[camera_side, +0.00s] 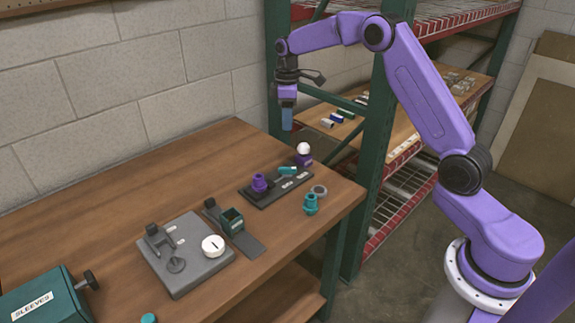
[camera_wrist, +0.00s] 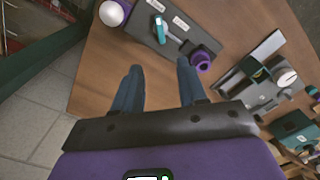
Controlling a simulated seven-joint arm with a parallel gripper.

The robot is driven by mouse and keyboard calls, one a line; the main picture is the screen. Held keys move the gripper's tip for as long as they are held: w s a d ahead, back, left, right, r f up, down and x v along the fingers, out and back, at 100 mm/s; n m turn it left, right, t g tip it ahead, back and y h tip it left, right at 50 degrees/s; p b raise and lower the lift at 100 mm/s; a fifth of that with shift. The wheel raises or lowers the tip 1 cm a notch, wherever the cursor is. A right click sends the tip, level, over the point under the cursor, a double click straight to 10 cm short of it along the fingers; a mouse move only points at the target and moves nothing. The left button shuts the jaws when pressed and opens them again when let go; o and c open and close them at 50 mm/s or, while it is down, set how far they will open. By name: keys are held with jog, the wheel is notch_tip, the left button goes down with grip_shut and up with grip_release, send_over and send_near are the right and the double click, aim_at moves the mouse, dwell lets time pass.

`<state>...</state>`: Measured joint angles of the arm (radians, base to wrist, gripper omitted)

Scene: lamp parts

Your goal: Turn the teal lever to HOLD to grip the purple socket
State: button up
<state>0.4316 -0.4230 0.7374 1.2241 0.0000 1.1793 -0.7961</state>
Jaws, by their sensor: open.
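The purple socket (camera_side: 260,184) sits upright at the left end of a dark plate (camera_side: 262,200) on the bench. It also shows in the wrist view (camera_wrist: 203,63). The teal lever (camera_side: 288,170) is on the same plate, right of the socket. In the wrist view the lever (camera_wrist: 160,32) lies near two small white labels, whose text is too small to read. My gripper (camera_side: 287,128) hangs high above the bench's far edge, fingers down. In the wrist view my gripper (camera_wrist: 160,72) has its two fingers apart, with only bare wood between them. It is clear of the lever and socket.
A white bulb on a purple base (camera_side: 304,150) stands by the plate's right end. A teal fitting (camera_side: 311,204) and a grey ring (camera_side: 320,190) lie near the bench corner. A grey fixture (camera_side: 185,255) and the SLEEVES box (camera_side: 45,300) stand left. A green shelf post (camera_side: 365,170) rises behind.

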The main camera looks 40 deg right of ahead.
aim_at(288, 168)
notch_tip(288, 168, down, 17)
jog(key=shift+r, duration=0.15)
dwell(0.4)
grip_shut()
